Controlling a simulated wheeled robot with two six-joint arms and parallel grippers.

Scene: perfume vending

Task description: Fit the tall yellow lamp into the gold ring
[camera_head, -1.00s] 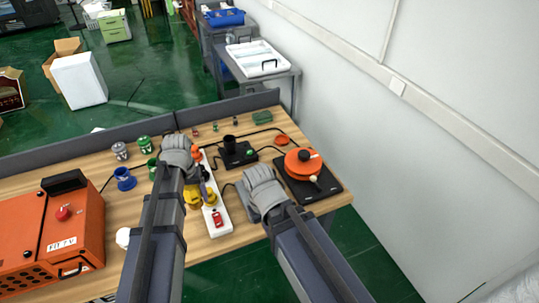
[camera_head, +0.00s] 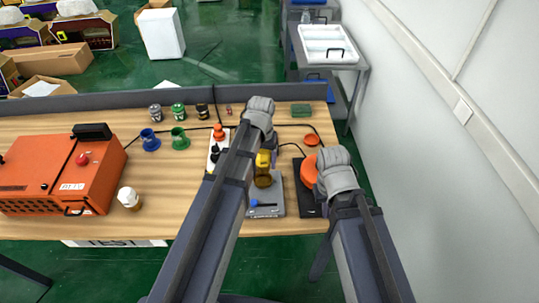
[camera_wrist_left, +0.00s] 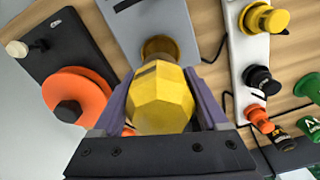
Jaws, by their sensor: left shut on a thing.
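The tall yellow lamp (camera_wrist_left: 163,98) is faceted and held between the purple fingers of my left gripper (camera_wrist_left: 160,88). In the head view the lamp (camera_head: 263,159) shows beside my left arm, over the grey plate (camera_head: 270,210) with a blue knob. The gold ring (camera_wrist_left: 160,46) is on that plate, just past the lamp in the left wrist view, and partly covered by it. I cannot tell whether lamp and ring touch. My right gripper (camera_head: 335,168) is by the orange disc; its fingers are hidden.
The orange disc (camera_head: 309,172) stands on a black plate at the right. A white strip (camera_wrist_left: 252,60) bears a yellow piece, a black knob and an orange one. Blue (camera_head: 150,140) and green (camera_head: 180,138) pieces and an orange box (camera_head: 60,175) stand to the left.

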